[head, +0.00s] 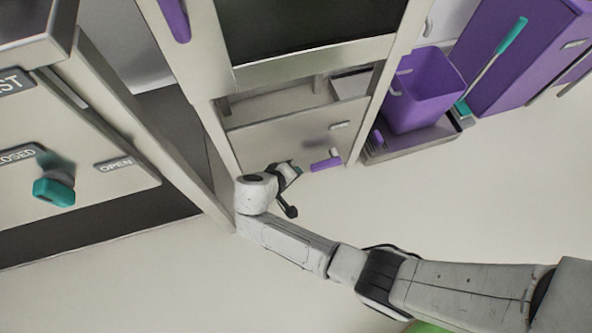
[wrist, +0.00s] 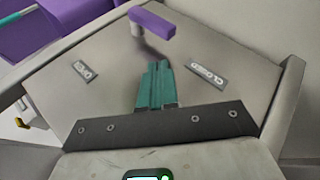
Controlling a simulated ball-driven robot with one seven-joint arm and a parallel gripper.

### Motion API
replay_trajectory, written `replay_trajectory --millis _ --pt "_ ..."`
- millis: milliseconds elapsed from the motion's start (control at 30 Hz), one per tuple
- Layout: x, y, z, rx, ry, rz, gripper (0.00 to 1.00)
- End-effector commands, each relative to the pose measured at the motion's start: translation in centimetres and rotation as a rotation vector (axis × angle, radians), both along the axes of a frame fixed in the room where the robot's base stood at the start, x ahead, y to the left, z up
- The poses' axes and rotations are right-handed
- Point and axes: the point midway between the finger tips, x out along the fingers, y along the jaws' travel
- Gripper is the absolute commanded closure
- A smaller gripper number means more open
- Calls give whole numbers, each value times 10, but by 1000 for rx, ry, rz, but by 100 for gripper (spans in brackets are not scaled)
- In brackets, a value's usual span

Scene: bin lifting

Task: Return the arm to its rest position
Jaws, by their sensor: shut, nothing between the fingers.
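My arm reaches from the lower right of the head view toward a pale cabinet. My gripper (head: 297,171) is at its end, low in front of the cabinet, just left of a purple handle (head: 326,162). In the wrist view my gripper's teal fingers (wrist: 157,84) are together with nothing between them. The purple handle (wrist: 152,24) shows beyond them on a pale panel with two labels, one reading CLOSED (wrist: 207,76). A gap shows between the fingertips and the handle.
A purple bin (head: 424,88) stands on a low grey base right of the cabinet (head: 285,140). A teal-handled tool (head: 494,62) leans beside it. A panel with a teal knob (head: 54,191) is at the left. Pale floor (head: 480,200) is open at the right.

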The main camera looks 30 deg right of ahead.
Motion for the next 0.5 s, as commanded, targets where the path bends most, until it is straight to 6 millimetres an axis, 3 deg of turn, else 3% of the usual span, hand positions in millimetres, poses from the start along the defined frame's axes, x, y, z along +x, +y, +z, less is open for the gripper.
replay_trajectory --millis 367,500 --pt "0 0 0 0 0 0 100" --pt "-17 -9 -1 54 24 -36 100"
